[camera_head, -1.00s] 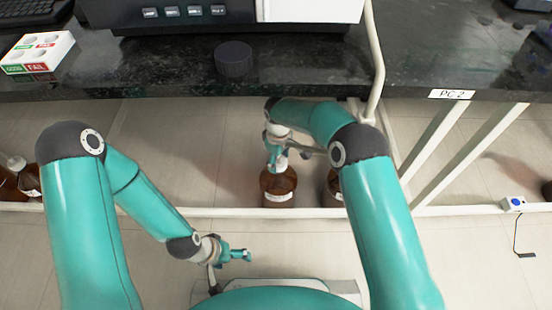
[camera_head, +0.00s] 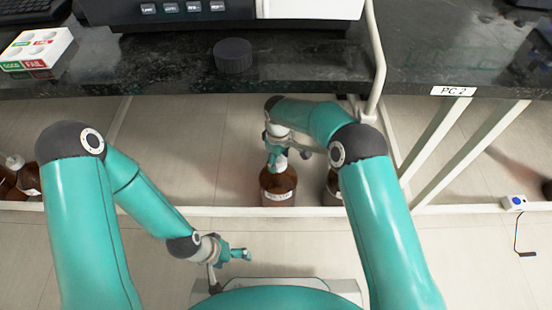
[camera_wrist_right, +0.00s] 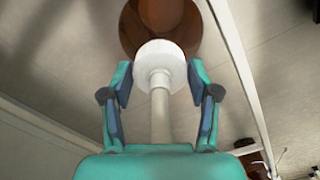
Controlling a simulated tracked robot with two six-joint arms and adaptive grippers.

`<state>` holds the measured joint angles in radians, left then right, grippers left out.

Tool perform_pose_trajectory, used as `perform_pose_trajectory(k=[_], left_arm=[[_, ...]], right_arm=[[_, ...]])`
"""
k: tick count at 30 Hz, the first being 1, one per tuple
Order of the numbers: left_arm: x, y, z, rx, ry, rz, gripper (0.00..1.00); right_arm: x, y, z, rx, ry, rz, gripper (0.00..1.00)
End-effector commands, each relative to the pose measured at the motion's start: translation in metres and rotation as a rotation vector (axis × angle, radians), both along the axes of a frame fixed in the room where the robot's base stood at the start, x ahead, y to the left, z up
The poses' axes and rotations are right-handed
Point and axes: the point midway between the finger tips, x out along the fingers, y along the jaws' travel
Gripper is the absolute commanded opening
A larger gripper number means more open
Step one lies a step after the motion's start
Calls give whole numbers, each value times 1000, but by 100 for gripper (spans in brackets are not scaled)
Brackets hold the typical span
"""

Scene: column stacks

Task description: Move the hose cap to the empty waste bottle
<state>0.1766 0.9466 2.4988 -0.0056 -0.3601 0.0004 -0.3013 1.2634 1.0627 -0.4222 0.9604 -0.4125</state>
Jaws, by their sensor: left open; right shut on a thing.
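My right gripper (camera_head: 278,162) is shut on the white hose cap (camera_wrist_right: 160,66), which has a pale hose (camera_wrist_right: 160,112) running back between the fingers. In the right wrist view the gripper (camera_wrist_right: 160,84) has a finger on each side of the cap. A brown bottle with a white label (camera_head: 279,183) stands directly below the gripper; it also shows in the wrist view (camera_wrist_right: 190,35). The cap overlaps the bottle's top, and I cannot tell if it is seated. A second brown bottle (camera_head: 331,190) is partly hidden by my right arm. My left gripper (camera_head: 240,254) is open and empty.
A dark benchtop (camera_head: 130,75) overhangs the bottles. It carries a black round lid (camera_head: 233,55) and a white box (camera_head: 36,47). A white rail (camera_head: 470,208) runs along the floor. More brown bottles (camera_head: 25,178) stand at the far left. A blue-buttoned box (camera_head: 514,203) is at right.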

Motion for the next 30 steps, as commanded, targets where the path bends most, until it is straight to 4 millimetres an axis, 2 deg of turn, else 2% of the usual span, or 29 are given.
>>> perform_pose_trajectory(k=[6,7,12,23,26,30], left_arm=[[0,0,0,0,0,0,84],[0,0,0,0,0,0,84],[0,0,0,0,0,0,84],[0,0,1,0,0,0,84],[0,0,1,0,0,0,84],[0,0,1,0,0,0,84]], right_arm=[[0,0,0,0,0,0,28],[0,0,0,0,0,0,62],[0,0,0,0,0,0,89],[0,0,2,0,0,1,89],[1,1,10,1,-2,1,89],[1,1,30,1,-4,1,89]])
